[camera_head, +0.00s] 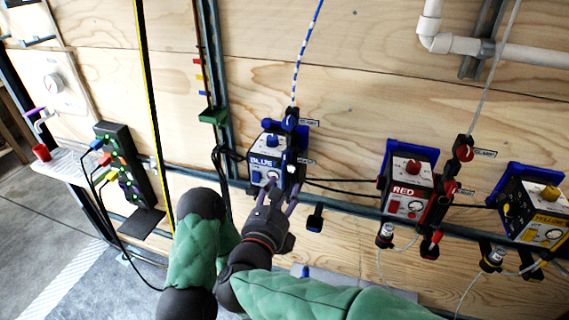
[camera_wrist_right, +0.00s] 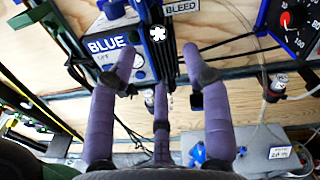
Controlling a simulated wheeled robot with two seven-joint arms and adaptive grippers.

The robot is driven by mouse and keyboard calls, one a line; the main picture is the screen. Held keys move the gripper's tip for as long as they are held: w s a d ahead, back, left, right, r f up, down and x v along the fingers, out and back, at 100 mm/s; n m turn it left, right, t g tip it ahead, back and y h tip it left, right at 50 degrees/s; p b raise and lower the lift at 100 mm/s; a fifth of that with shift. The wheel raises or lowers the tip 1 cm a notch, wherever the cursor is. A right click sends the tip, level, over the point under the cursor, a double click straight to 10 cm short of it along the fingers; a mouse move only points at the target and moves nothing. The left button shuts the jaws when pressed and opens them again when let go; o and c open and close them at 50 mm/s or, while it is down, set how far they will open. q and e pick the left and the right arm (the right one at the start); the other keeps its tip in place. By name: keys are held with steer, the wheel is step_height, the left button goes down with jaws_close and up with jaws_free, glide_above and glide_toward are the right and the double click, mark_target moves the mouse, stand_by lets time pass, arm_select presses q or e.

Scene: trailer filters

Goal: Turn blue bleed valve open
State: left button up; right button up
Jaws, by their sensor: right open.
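The blue filter unit (camera_head: 264,158), a white-faced box marked BLUE, is mounted on the wooden wall near the middle of the head view. A dark valve column with blue parts (camera_head: 290,121) stands at its right side. In the right wrist view the box face (camera_wrist_right: 112,62) is at upper left, and the column (camera_wrist_right: 157,33) with a BLEED label (camera_wrist_right: 181,6) is at top centre. The bleed handle's position is unclear. My right gripper (camera_head: 274,191) is just below and in front of the unit. Its purple fingers (camera_wrist_right: 160,62) are spread and empty. My left gripper is out of view.
A red unit (camera_head: 408,183) and a yellow unit (camera_head: 536,212) hang to the right. Black cables run between the units. A black power strip (camera_head: 124,165) with coloured plugs is at the left. A blue-and-white hose (camera_head: 304,50) rises above the blue unit.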

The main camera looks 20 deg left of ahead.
mark_target(285, 161)
steer(key=s+a+r+m, duration=0.1)
steer(key=s+r+m, duration=0.3)
steer(key=s+r, duration=0.1)
steer(key=shift+h, duration=0.3)
steer(key=w+p, duration=0.4)
steer(key=w, duration=0.5)
steer(key=shift+w+f+p, duration=0.1)
steer(key=shift+w+p, duration=0.2)
steer(key=shift+w, duration=0.1)
steer(key=shift+w+f, duration=0.1)
steer(key=shift+w, duration=0.35)
jaws_close()
